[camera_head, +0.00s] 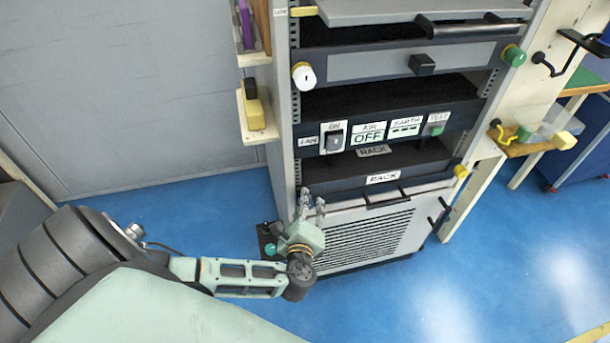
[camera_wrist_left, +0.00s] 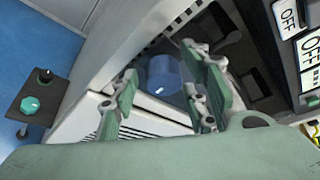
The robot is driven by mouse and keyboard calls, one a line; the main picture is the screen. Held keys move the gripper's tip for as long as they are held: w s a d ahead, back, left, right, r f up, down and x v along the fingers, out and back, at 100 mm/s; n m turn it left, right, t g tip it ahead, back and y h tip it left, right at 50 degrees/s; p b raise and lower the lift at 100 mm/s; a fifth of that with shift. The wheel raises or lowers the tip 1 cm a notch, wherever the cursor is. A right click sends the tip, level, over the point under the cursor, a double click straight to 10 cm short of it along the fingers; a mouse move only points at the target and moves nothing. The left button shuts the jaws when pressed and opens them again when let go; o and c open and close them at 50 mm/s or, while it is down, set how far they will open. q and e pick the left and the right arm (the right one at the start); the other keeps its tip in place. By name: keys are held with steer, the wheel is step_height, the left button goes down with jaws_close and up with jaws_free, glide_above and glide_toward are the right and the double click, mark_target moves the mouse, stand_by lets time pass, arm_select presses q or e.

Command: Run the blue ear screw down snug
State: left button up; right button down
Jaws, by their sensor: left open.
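The blue ear screw (camera_wrist_left: 162,74) shows in the wrist view as a round blue knob with a small white mark, at the left ear of the lower rack unit. My left gripper (camera_wrist_left: 160,66) is open, with one finger on each side of the knob. I cannot tell whether the fingers touch it. In the head view my left gripper (camera_head: 312,204) is at the lower left corner of the rack, and the blue screw is hidden there. My right gripper is not in view.
A white knob (camera_head: 303,76) and a green knob (camera_head: 514,56) sit higher up. A small dark box with a teal knob (camera_wrist_left: 30,105) stands beside the rack. Blue floor is clear at left.

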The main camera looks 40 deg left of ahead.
arm_select(q)
steer(key=shift+s+f, duration=0.1)
jaws_close()
stand_by(0.3)
steer(key=shift+p, duration=0.3)
stand_by(0.3)
